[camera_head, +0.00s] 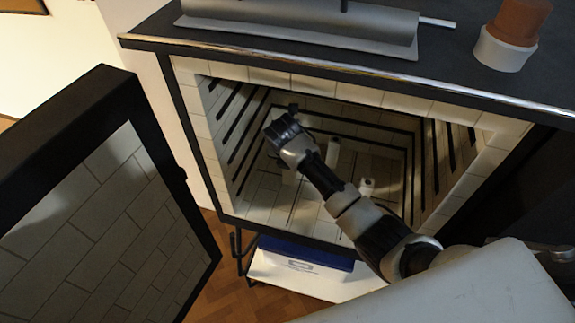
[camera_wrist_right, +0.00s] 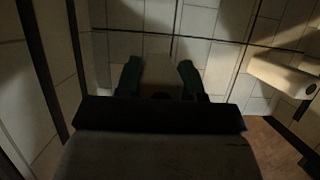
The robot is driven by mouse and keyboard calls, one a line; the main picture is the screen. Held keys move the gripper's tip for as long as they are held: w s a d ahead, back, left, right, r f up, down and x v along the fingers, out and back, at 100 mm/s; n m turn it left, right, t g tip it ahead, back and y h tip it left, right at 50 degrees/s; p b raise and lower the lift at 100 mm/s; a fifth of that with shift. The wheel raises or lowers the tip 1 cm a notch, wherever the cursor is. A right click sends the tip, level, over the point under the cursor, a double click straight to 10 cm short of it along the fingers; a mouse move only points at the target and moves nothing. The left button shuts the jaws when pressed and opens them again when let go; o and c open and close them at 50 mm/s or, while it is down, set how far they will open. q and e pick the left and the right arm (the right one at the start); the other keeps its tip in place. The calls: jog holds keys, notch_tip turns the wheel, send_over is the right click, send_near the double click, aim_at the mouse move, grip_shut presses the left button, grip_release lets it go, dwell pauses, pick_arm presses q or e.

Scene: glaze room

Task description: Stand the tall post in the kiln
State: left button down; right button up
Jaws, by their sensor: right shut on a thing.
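The kiln (camera_head: 262,82) stands open, with pale brick walls and dark grooves inside. My right gripper (camera_head: 279,128) reaches into its chamber from the lower right. In the right wrist view, my right gripper (camera_wrist_right: 160,78) is shut on a pale post (camera_wrist_right: 159,70) with a dark hole in its near end. In the head view the gripper largely hides this post, and whether it touches the kiln floor cannot be told. A pale upright post (camera_head: 333,153) and a shorter-looking one (camera_head: 367,187) stand in the chamber to the right. My left gripper is not in view.
The kiln door (camera_head: 112,190) is swung open at the left. Another pale post (camera_wrist_right: 283,74) is close at the right in the wrist view. A grey roller-like machine (camera_head: 300,22) and a brown pot on a white base (camera_head: 503,49) sit on top.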

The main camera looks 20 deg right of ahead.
jog(key=shift+w+a+f, duration=0.3)
jog(key=shift+w+f, duration=0.05)
jog(key=shift+f, duration=0.05)
jog(key=shift+f+p, duration=0.3)
jog(key=shift+f, duration=1.6)
jog(key=o, duration=1)
jog(key=shift+f, duration=0.1)
jog(key=shift+o, duration=0.2)
jog(key=v, duration=1.2)
jog(key=shift+s, duration=0.1)
